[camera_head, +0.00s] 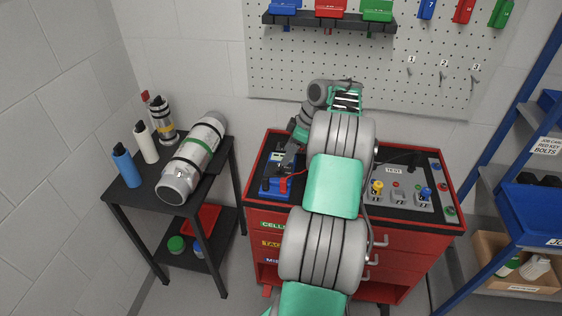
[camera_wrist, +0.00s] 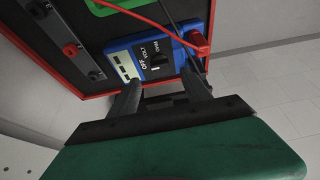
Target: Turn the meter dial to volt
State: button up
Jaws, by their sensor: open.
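The blue meter (camera_wrist: 172,36) lies on the dark cart top in the wrist view, with OFF, VOLT and OHM labels beside a small black dial (camera_wrist: 158,59). Which label the dial points to is too small to tell. A pale display panel (camera_wrist: 122,66) is on its left part. My gripper (camera_wrist: 160,78) is open, with its fingertips apart at the near edge of the meter and the dial seen between and just beyond them. Contact with the dial cannot be told. In the head view the meter (camera_head: 283,157) is partly hidden by my gripper.
A red lead (camera_wrist: 150,20) and a black lead run at the meter. A grey TEST panel (camera_head: 400,190) with knobs sits on the right of the red cart (camera_head: 256,207). A black side table (camera_head: 128,196) with bottles and a cylinder (camera_head: 193,160) stands left. A pegboard is behind.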

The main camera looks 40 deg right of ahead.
aim_at(279, 167)
jog(key=x, duration=0.7)
jog(key=shift+p, duration=0.35)
jog(key=shift+w+r, duration=0.1)
grip_shut()
